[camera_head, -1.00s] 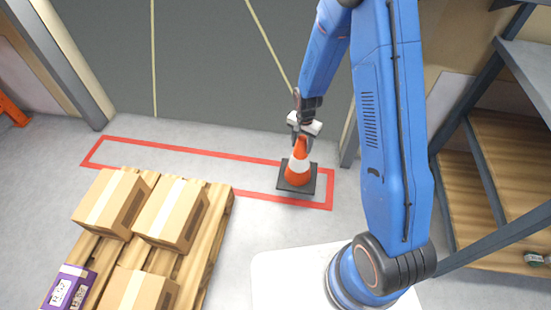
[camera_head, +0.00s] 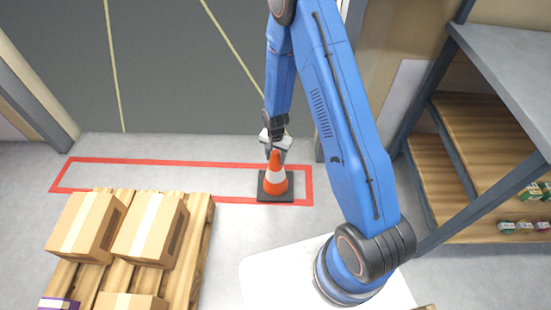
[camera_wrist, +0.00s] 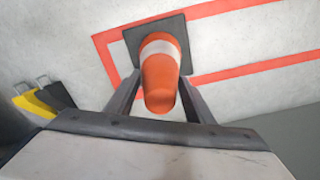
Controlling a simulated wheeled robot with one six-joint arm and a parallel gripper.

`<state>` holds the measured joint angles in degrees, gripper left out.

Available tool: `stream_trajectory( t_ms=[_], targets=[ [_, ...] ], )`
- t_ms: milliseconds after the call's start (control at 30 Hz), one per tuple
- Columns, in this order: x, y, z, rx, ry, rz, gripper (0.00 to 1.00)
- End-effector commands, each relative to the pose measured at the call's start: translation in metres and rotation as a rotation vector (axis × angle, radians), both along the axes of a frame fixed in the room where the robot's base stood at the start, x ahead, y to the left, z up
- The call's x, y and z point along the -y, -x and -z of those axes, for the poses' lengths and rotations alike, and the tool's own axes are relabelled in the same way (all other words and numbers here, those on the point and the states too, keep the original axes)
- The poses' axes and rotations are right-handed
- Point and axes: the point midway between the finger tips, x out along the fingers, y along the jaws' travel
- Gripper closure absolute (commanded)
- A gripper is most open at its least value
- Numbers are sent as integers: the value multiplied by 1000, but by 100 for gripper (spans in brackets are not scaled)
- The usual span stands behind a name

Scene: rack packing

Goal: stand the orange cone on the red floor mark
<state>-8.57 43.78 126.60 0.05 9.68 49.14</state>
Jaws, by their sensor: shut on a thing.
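The orange cone (camera_head: 275,181) has a white band and a square black base. It stands upright at the right end of the red floor mark (camera_head: 160,162), a long red outline on the grey floor. The base lies mostly inside the outline, close to its right end. My gripper (camera_head: 275,152) is shut on the cone's tip from above. In the wrist view the cone (camera_wrist: 160,75) sits between the two fingers (camera_wrist: 158,105), with the red outline (camera_wrist: 245,72) around its base. I cannot tell whether the base touches the floor.
A wooden pallet (camera_head: 195,240) with cardboard boxes (camera_head: 150,228) stands at the lower left. A shelf rack (camera_head: 490,130) with small items stands at the right. The left part of the outline is clear.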

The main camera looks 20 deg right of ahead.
Motion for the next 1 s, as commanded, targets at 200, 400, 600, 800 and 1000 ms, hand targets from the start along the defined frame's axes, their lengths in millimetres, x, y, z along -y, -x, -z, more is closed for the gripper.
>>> stream_trajectory(
  t_ms=[200, 400, 600, 800, 1000],
  targets=[
    [0, -1, 1, 2, -1, 0, 100],
    [0, -1, 4, 1, 0, 0, 100],
    [0, 0, 4, 1, 0, 0, 33],
    [0, 0, 3, 1, 0, 0, 33],
    [0, -1, -10, 3, 0, 0, 33]
  ],
)
